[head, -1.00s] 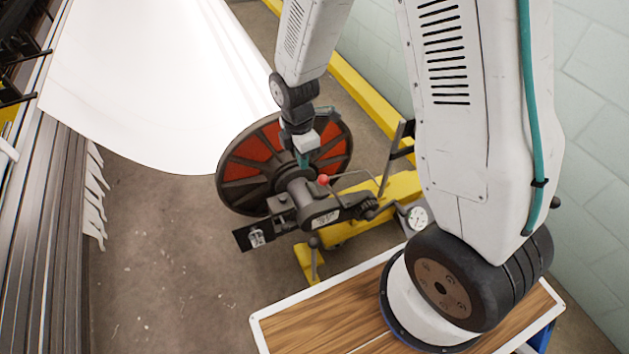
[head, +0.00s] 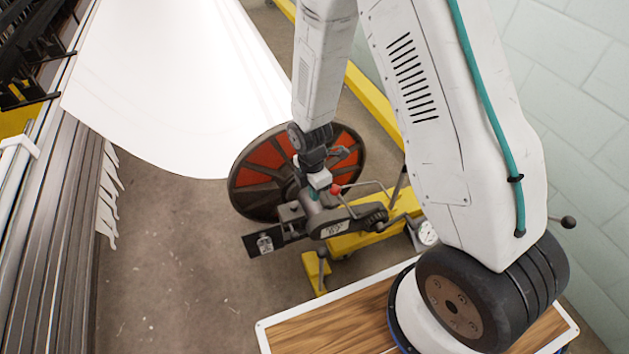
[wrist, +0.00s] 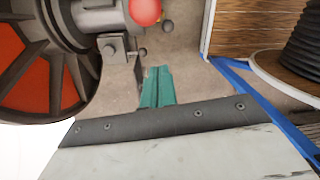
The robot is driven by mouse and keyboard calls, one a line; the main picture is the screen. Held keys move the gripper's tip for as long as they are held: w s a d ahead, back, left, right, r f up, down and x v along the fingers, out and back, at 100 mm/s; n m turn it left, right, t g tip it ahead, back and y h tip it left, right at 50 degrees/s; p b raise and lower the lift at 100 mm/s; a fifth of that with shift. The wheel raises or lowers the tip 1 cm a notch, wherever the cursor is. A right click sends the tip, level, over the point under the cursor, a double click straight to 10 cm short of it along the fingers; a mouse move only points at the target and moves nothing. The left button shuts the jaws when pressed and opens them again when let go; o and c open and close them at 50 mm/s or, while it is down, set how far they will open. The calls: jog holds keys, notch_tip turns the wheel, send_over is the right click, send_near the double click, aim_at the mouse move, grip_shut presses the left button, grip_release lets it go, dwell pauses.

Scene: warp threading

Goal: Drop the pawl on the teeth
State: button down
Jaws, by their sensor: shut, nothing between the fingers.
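A beam flange (head: 262,172) with red panels stands at the centre of the head view and fills the left of the wrist view (wrist: 35,65). A red ball knob (head: 336,190) sits on a thin lever beside the hub; it also shows at the top of the wrist view (wrist: 145,11). I cannot tell for sure which part is the pawl, and the teeth are not clear. My gripper (head: 314,194), with teal fingers, is shut and empty just left of the knob. In the wrist view the closed fingers (wrist: 156,72) point towards the dark hardware below the knob, apart from the knob.
A yellow stand (head: 365,235) and a dial gauge (head: 426,233) are right of the hub. White cloth (head: 170,80) spreads behind. A dark plate (head: 265,243) juts left over bare floor. The wood-topped platform (head: 335,318) is at the front.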

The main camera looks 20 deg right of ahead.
jog(key=shift+w+d+f, duration=0.1)
jog(key=shift+d+f, duration=0.25)
jog(key=shift+d, duration=0.3)
jog(key=shift+w+d+f, duration=0.1)
jog(key=shift+d+f, duration=0.25)
jog(key=shift+d, duration=0.25)
jog(key=shift+w+d+f, duration=0.1)
jog(key=shift+d+f, duration=0.25)
jog(key=shift+d, duration=0.3)
